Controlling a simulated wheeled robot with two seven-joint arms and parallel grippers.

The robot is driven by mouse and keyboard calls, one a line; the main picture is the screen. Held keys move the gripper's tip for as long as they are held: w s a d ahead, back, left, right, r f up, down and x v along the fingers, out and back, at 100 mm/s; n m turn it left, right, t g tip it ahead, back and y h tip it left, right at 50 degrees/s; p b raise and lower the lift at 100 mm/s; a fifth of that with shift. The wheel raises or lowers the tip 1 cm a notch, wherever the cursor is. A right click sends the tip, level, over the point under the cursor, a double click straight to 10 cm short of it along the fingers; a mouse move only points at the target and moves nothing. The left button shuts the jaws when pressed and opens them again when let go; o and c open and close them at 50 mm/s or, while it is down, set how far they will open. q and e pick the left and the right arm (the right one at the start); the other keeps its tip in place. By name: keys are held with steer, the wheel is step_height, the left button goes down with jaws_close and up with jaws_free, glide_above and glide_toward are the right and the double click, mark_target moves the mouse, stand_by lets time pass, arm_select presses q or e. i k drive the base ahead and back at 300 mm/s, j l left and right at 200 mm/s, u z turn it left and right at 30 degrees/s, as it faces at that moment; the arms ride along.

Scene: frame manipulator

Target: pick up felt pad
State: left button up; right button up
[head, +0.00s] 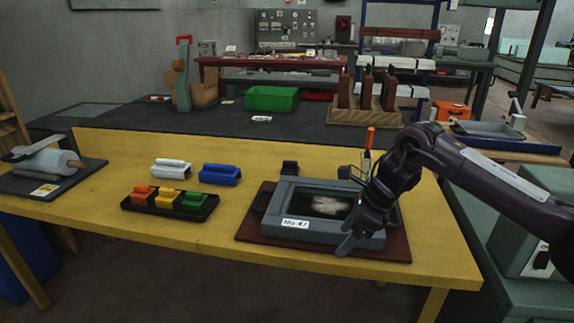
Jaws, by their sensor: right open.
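My right gripper (358,232) is open over the right part of a grey frame (330,232) labelled "No. 47". The frame lies on a reddish-brown mat (260,241) on the yellow table. Inside its dark opening is a whitish patch (331,205). I cannot tell for sure which thing is the felt pad. A black tray (134,209) holds orange (143,193), yellow (167,198) and green (194,203) handled blocks. Behind it are a white block (171,168) and a blue block (220,174).
A roller (50,163) on a dark base stands at the table's left end. A small black object (289,168) and an orange-topped bottle (368,145) stand behind the frame. A green bin (270,98) sits on the dark bench behind. The yellow table (225,220) is clear between tray and mat.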

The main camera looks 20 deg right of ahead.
mark_target(291, 167)
steer(key=i, duration=1.6)
